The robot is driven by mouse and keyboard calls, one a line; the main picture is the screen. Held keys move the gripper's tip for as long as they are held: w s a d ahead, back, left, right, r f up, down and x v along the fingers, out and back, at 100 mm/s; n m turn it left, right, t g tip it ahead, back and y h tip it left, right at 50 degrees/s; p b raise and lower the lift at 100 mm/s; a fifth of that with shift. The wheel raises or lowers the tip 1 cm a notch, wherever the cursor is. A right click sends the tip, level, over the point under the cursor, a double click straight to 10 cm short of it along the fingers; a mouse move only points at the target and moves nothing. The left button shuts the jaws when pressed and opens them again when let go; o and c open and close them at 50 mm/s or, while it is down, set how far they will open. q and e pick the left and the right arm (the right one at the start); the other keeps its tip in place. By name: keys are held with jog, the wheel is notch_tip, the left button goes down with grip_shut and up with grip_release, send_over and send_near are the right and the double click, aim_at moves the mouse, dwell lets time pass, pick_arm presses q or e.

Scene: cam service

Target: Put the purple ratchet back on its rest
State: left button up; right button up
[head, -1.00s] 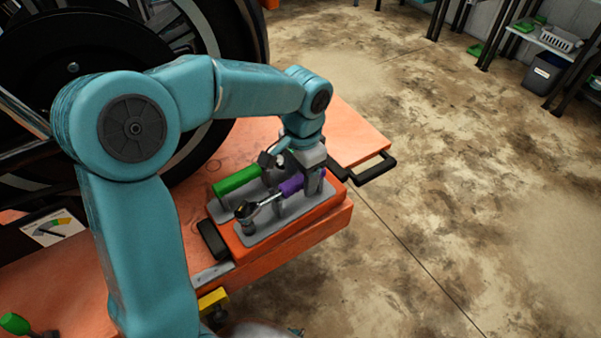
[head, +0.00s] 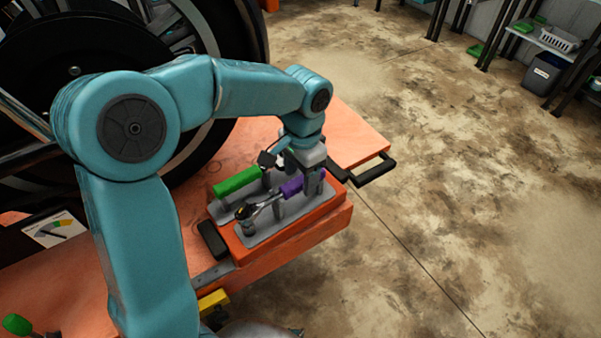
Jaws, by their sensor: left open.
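The purple ratchet (head: 291,188) lies across the uprights of a grey rest (head: 262,236) on the orange block. Its dark head (head: 245,211) is at the left end and its purple handle at the right. My left gripper (head: 308,186) points down at the handle's right end and is open; its fingers partly hide the handle. I cannot tell whether a finger touches it. My right gripper is not in view.
A green-handled tool (head: 238,181) lies on a parallel rest just behind. The orange bench (head: 350,140) has a black handle (head: 373,168) on its right. A large black wheel (head: 200,60) stands behind. Open floor lies to the right.

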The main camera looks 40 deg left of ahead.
pick_arm(q)
jog(key=shift+r+p, duration=2.55)
jog(key=shift+r, duration=0.65)
notch_tip(320, 180, up, 16)
jog(key=p, duration=0.1)
jog(key=shift+w+r, duration=0.15)
jog(key=shift+w, duration=0.15)
jog(key=shift+d, duration=0.1)
